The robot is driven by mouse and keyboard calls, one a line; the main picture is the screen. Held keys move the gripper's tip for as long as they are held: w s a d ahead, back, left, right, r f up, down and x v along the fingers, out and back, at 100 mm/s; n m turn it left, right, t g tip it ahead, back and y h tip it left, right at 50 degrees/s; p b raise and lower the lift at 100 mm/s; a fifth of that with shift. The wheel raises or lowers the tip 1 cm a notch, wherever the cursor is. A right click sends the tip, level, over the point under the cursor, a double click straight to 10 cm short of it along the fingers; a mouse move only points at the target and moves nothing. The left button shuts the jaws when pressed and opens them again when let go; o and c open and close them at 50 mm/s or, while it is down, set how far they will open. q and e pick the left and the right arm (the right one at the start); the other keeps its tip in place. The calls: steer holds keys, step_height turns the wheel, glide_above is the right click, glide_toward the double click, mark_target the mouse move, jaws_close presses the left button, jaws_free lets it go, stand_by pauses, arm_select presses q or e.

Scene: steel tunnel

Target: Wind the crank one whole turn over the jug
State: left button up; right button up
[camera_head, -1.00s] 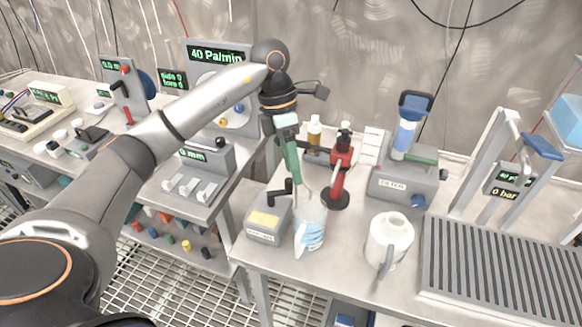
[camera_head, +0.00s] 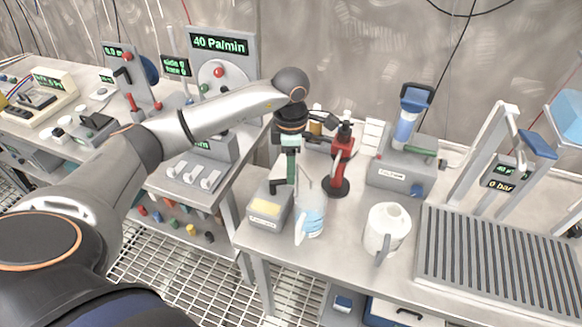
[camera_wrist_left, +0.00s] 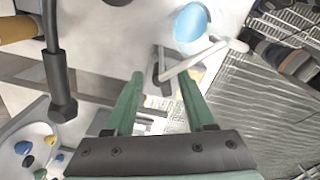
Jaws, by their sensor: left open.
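The clear jug (camera_head: 311,217) with pale blue contents stands near the table's front edge; its blue round shows at the top of the left wrist view (camera_wrist_left: 190,22). Beside it on the left is a grey box (camera_head: 266,214) with a yellow top. A dark crank (camera_head: 276,188) rises from this box, and a thin pale bent rod reaches toward the jug. My left gripper (camera_head: 290,180) points down above the box with green fingers. In the left wrist view its fingers (camera_wrist_left: 160,88) are open, with the dark crank part (camera_wrist_left: 157,72) beyond the tips. I cannot tell whether they touch.
A red device (camera_head: 341,165) on a round black base stands close to the right of the gripper. A white jug (camera_head: 386,231) stands further right, before a grey filter unit (camera_head: 402,174). A slatted grey plate (camera_head: 500,255) covers the table's right side.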

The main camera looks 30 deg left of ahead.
arm_select(q)
steer(key=shift+f, duration=0.7)
jaws_close()
